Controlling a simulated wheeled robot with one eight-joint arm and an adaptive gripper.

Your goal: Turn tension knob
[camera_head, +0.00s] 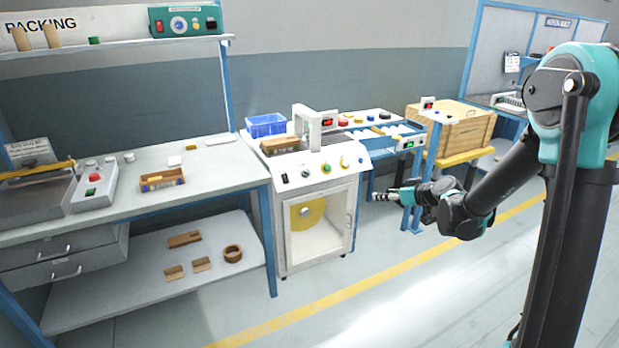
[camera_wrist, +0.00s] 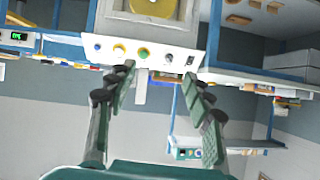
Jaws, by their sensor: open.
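The white machine (camera_head: 318,215) has a sloped control panel (camera_head: 318,182). I cannot read any label, so I cannot tell for sure which control is the tension knob. In the wrist view the panel appears upside down, with the dark knob (camera_wrist: 168,57) beyond the fingertips. My gripper (camera_head: 378,196) is to the right of the machine, lower than the panel. In the wrist view its fingers (camera_wrist: 158,82) are spread and empty, apart from the panel.
A packing bench (camera_head: 215,180) stands left of the machine, with a wooden tray (camera_head: 162,182) on it. A roller conveyor (camera_head: 375,140) and a wooden crate (camera_head: 460,130) are behind and right. The floor in front is clear.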

